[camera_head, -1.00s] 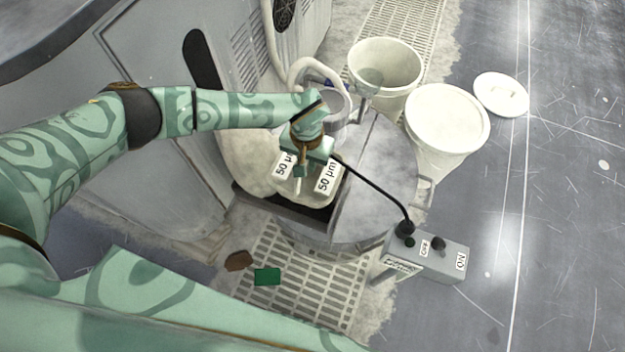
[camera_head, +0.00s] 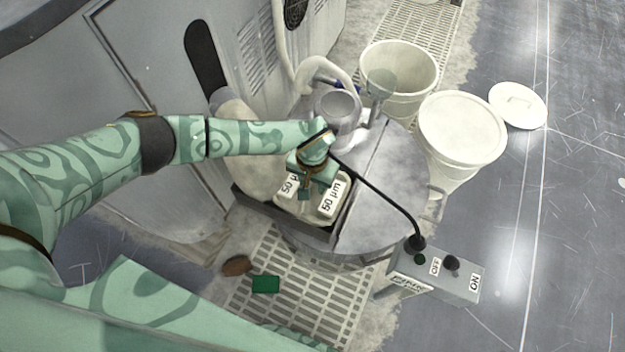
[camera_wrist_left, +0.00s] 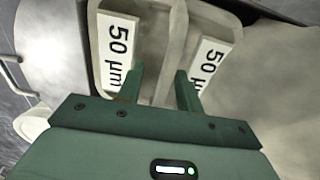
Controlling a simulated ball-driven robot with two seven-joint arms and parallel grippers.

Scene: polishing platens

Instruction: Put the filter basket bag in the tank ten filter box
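The filter basket bag (camera_head: 312,212) is pale, with a "50 µm" label on each side of a strap handle. It also shows in the left wrist view (camera_wrist_left: 145,22). My left gripper (camera_head: 305,190) is above its middle. The bag sits within the dark-rimmed opening of the filter box (camera_head: 262,211), at the front of the round tank. How deep it sits is hidden. My right gripper is not in view.
A grey control box (camera_head: 440,274) with a black cable stands at the tank's right. White buckets (camera_head: 400,62) (camera_head: 462,128) and a lid (camera_head: 518,105) are behind right. A floor grate (camera_head: 310,290) with a green pad (camera_head: 266,284) lies in front. A hose (camera_head: 300,80) is behind.

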